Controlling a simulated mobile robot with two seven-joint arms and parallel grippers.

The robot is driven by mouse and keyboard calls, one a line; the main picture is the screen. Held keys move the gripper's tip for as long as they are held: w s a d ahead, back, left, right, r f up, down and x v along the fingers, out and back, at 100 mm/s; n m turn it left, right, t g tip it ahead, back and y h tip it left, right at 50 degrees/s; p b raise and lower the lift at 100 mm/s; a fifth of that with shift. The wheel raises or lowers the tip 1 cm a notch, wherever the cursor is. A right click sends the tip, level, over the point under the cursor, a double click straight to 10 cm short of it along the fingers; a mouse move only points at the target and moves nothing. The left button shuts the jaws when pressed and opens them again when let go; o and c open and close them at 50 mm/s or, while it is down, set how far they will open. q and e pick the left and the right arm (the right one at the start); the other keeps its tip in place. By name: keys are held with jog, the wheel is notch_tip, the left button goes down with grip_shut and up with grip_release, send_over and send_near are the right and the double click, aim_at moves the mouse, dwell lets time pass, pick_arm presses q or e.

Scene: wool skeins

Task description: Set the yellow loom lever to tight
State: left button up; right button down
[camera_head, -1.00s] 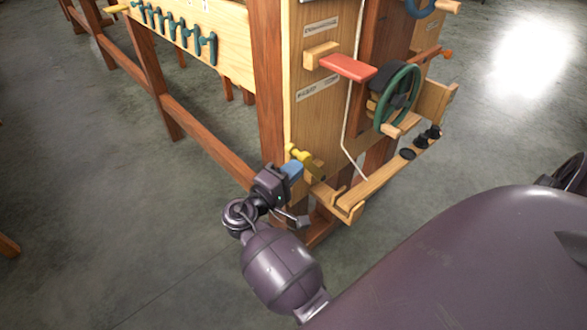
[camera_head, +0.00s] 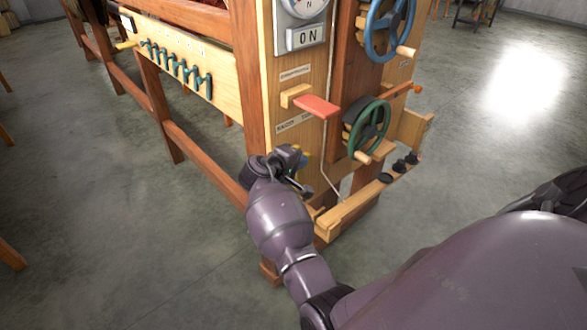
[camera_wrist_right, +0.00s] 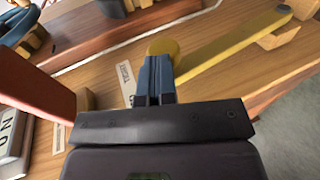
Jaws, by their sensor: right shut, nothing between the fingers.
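The yellow lever (camera_wrist_right: 232,46) shows best in the right wrist view. It has a round yellow end (camera_wrist_right: 163,46) and a long arm slanting to the upper right, with a grey tip. My right gripper (camera_wrist_right: 155,78) is shut, its blue fingers together just below the round end and beside the arm. I cannot tell whether they touch the lever. In the head view, my right gripper (camera_head: 301,167) is at the lower part of the loom's corner post and hides most of the lever, of which only a little yellow (camera_head: 305,156) shows. My left gripper is not in view.
Above the lever are a red lever (camera_head: 318,107), a green handwheel (camera_head: 367,126) and a blue handwheel (camera_head: 389,28). A wooden ledge (camera_head: 345,210) with black knobs juts out to the right. Bare floor (camera_head: 120,230) lies to the left.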

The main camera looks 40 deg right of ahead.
pick_arm(q)
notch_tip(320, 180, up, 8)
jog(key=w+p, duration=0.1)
jog(key=p, duration=0.3)
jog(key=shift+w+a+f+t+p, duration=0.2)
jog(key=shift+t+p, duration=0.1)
jog(key=shift+p, duration=0.1)
pick_arm(e)
jog(key=d+y, duration=0.3)
jog(key=d, duration=1)
jog(key=shift+w, duration=0.45)
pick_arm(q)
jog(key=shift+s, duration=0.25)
pick_arm(e)
jog(key=shift+d+r, duration=0.1)
jog(key=shift+d, duration=0.1)
pick_arm(q)
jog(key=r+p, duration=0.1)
jog(key=p, duration=0.1)
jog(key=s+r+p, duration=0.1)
jog(key=p, duration=0.1)
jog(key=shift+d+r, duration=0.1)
pick_arm(e)
jog(key=s+a+r, duration=0.1)
jog(key=a, duration=0.7)
jog(key=s+a+r, duration=0.2)
jog(key=a, duration=0.6)
jog(key=shift+a, duration=0.25)
